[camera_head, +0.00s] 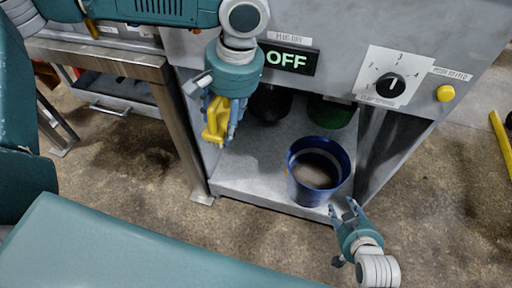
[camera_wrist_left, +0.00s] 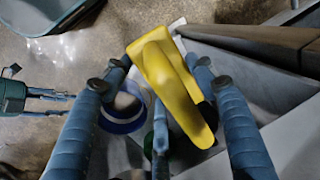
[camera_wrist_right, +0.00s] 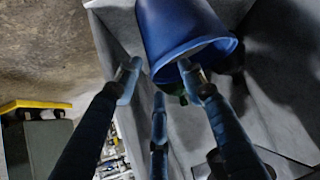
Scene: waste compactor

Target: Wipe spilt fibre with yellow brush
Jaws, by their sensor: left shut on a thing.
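A yellow brush (camera_head: 215,119) is held in my left gripper (camera_head: 224,125), in front of the machine and above its lower shelf. In the left wrist view the brush (camera_wrist_left: 172,85) sits between the blue fingers, which are closed around it. Its bristles cannot be made out. My right gripper (camera_head: 343,212) is low at the front right of the shelf, with its fingers apart and empty. The right wrist view shows these fingers just short of a blue bucket (camera_wrist_right: 185,30). I cannot make out any spilt fibre clearly.
The blue bucket (camera_head: 301,189) stands on the grey shelf (camera_head: 250,180), with greyish contents. A dark round container and a green container (camera_head: 330,112) are further back. Above are an OFF display (camera_head: 287,59), a dial (camera_head: 390,85) and a yellow button (camera_head: 445,93). A metal table (camera_head: 95,58) stands left.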

